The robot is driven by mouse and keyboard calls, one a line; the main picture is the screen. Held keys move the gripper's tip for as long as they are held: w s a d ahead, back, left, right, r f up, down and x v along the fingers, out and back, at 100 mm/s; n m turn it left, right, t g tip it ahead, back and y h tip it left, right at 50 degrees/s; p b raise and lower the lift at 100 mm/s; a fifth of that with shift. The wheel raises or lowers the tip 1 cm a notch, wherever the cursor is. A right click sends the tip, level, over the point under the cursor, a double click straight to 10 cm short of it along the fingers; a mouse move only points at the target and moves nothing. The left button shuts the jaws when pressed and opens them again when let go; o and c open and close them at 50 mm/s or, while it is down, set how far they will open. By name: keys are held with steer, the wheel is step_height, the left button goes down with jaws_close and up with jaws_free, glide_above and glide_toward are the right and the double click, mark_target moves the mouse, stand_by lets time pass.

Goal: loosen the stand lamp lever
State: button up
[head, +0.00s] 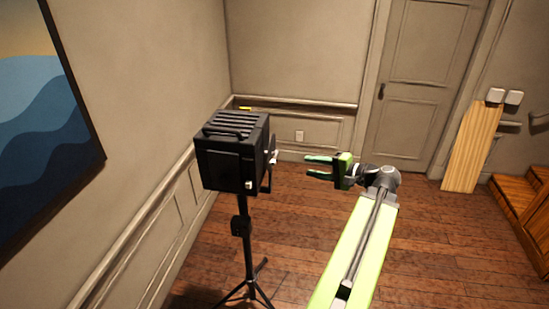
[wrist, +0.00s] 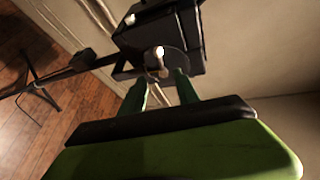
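The stand lamp (head: 232,152) is a black box-shaped head on a black tripod, left of centre in the head view. Its light-coloured lever (head: 274,157) sits on the right side of the head, at the yoke. In the wrist view the lever (wrist: 158,54) shows as a pale knob and stem on the lamp's side (wrist: 165,38). My gripper (head: 308,167) is to the right of the lamp, its green fingers pointing left at the lever with a gap between. In the wrist view the fingers (wrist: 160,88) are apart, one either side of the lever's line, with nothing between them.
The tripod legs (head: 248,289) spread on the wooden floor below the lamp. A panelled wall with a picture (head: 45,130) is on the left. A door (head: 425,85) is at the back. Wooden steps (head: 525,205) are at the right. Floor between is clear.

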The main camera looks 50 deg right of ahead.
mark_target(274, 159)
steer(key=b+x, duration=0.3)
steer(key=x, duration=1.3)
steer(key=shift+w+f+b, duration=0.1)
steer(key=shift+w+b, duration=0.15)
steer(key=shift+b, duration=0.1)
jaws_close()
steer(key=shift+d, duration=0.1)
